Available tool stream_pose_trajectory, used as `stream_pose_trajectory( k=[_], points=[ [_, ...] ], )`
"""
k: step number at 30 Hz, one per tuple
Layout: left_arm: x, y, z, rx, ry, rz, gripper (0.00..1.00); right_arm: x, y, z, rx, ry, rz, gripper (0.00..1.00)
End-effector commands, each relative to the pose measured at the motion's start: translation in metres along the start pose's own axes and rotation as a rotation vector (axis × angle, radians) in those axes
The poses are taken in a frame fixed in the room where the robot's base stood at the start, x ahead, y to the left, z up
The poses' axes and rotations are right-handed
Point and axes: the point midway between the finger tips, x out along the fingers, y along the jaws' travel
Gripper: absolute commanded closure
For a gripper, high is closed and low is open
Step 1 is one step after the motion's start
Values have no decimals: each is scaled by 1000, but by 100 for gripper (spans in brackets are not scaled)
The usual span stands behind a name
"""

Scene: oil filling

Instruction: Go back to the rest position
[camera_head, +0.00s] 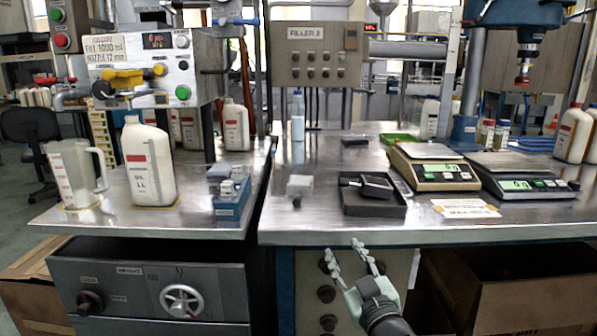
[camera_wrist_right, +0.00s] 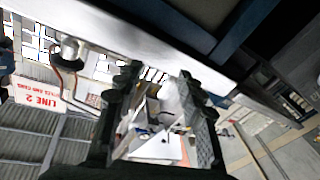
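My right gripper (camera_head: 350,255) is in front of the right table's front edge, in the lower middle of the head view. Its two fingers point up the picture, apart, with nothing between them. The right wrist view shows the same open, empty gripper (camera_wrist_right: 158,92), with background clutter beyond the fingers. My left gripper does not show. A white oil bottle (camera_head: 149,165) with a red label stands upright on the left table, beside a clear measuring jug (camera_head: 76,175).
The right table (camera_head: 330,231) holds a black tray (camera_head: 373,204), a beige scale (camera_head: 434,176) and a black scale (camera_head: 520,185). A blue rack (camera_head: 231,208) of small containers sits on the left table. Cardboard boxes (camera_head: 520,300) stand under the right table.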

Motion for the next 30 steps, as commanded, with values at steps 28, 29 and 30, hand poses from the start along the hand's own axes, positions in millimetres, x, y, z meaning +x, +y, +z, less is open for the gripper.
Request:
stream_pose_trajectory(
  k=[28, 29, 30],
  points=[
    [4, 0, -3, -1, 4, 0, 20, -387, -12, 331, 198, -1405, -22, 61],
    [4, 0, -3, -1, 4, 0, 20, -387, -12, 331, 198, -1406, -22, 61],
    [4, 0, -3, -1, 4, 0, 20, -387, -12, 331, 197, -1405, -22, 61]
  ],
)
